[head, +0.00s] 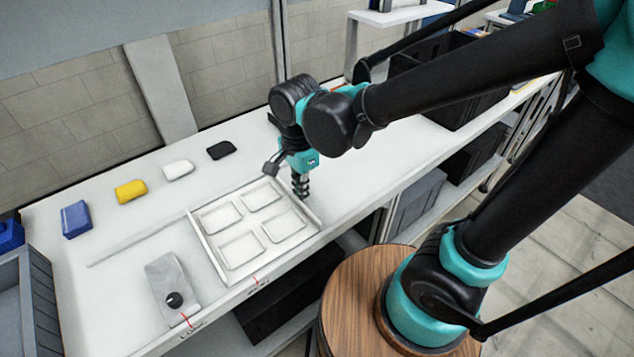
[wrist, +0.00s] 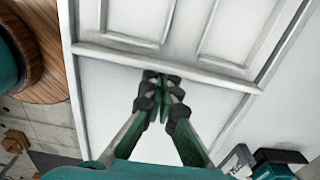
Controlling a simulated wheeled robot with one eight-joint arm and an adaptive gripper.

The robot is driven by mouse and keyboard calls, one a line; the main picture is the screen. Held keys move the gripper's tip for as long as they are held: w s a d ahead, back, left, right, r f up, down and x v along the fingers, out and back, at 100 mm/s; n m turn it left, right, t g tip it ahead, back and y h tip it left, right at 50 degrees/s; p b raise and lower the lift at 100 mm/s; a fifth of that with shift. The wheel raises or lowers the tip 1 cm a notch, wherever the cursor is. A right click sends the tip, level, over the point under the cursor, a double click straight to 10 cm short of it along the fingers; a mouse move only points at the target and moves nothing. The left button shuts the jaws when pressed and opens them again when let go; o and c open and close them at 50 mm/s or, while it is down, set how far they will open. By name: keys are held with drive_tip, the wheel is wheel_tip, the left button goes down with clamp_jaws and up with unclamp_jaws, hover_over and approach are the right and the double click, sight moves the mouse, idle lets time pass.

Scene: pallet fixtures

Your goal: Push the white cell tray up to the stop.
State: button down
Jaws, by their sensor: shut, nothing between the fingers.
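The white cell tray (head: 252,225) lies on the white bench with several shallow square cells and a raised rim. My gripper (head: 300,190) is shut and empty, pointing down beside the tray's right side. In the wrist view the closed fingertips (wrist: 164,84) are right at the tray's outer rim (wrist: 215,77); I cannot tell if they touch it. A grey block with a black knob (head: 172,284) sits left of the tray, with a bare gap between them. It may be the stop, but I cannot be sure.
A thin raised strip (head: 135,243) runs along the bench left of the tray. Blue (head: 76,220), yellow (head: 131,190), white (head: 178,170) and black (head: 221,150) pieces stand behind. A grey crate (head: 28,300) is at far left. Red marks (head: 256,281) show on the front edge.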

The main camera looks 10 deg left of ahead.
sight(280, 212)
drive_tip(key=s+a, duration=0.5)
idle(0.3)
drive_tip(key=shift+w+d, duration=0.25)
drive_tip(key=shift+w, duration=0.15)
drive_tip(key=w+d, duration=0.1)
drive_tip(key=d, duration=0.1)
drive_tip(key=w, duration=0.1)
drive_tip(key=shift+w+d+r, duration=0.25)
drive_tip(key=shift+w+d, duration=0.05)
drive_tip(key=shift+d, duration=0.1)
wheel_tip(280, 212, up, 10)
drive_tip(key=shift+f, duration=0.25)
